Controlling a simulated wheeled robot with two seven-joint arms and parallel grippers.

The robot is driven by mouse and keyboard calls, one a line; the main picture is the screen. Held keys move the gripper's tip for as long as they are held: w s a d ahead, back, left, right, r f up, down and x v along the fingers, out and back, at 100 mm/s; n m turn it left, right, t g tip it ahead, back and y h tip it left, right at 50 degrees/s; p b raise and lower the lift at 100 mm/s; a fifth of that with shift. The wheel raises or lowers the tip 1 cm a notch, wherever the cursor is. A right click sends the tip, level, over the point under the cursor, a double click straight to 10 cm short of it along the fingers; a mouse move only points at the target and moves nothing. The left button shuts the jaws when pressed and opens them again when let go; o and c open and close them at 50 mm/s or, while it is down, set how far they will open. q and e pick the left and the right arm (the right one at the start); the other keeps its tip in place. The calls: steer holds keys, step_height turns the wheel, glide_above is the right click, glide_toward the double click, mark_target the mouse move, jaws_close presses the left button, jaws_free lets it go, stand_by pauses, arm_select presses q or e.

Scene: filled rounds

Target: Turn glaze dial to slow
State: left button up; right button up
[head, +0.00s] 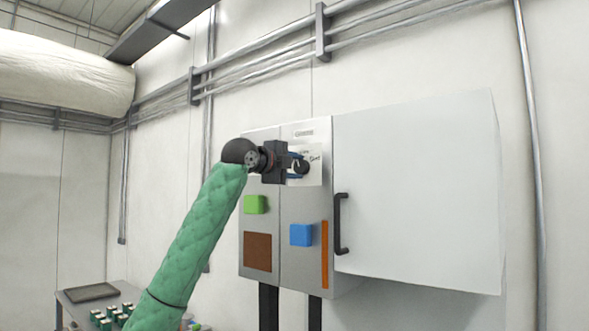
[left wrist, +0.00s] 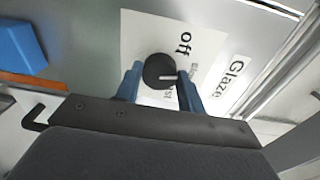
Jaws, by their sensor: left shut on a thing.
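The glaze dial (left wrist: 158,71) is a round black knob with a pale pointer line, on a white label plate (left wrist: 205,45) printed "Glaze" and "off"; other print is partly hidden. In the left wrist view the pointer line points right, away from the word "off". The dial also shows in the head view (head: 301,167), at the upper part of the grey cabinet. My left gripper (head: 297,166) has its blue fingers on either side of the dial, shut on it; they also show in the left wrist view (left wrist: 160,84). My right gripper is in neither view.
The cabinet panel carries a green block (head: 255,204), a blue block (head: 301,235), a brown square (head: 257,251) and an orange strip (head: 324,254). A large pale door (head: 420,190) with a black handle (head: 340,224) is at right. A table with a tray (head: 92,292) stands lower left.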

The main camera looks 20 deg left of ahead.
arm_select(q)
steer(key=shift+d+f+m, duration=0.1)
steer(key=shift+f+m, duration=0.05)
steer(key=shift+m, duration=0.95)
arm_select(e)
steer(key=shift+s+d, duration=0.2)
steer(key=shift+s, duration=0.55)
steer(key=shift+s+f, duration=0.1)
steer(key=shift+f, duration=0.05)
arm_select(q)
steer(key=shift+f, duration=0.1)
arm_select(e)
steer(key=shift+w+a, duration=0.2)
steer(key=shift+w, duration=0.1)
arm_select(q)
steer(key=o, duration=0.9)
steer(key=shift+o, duration=0.4)
steer(key=shift+p, duration=0.3)
steer(key=shift+s, duration=0.25)
steer(key=b+v, duration=0.4)
steer(key=v, duration=0.3)
steer(key=shift+s+r, duration=0.15)
steer(key=shift+r, duration=0.05)
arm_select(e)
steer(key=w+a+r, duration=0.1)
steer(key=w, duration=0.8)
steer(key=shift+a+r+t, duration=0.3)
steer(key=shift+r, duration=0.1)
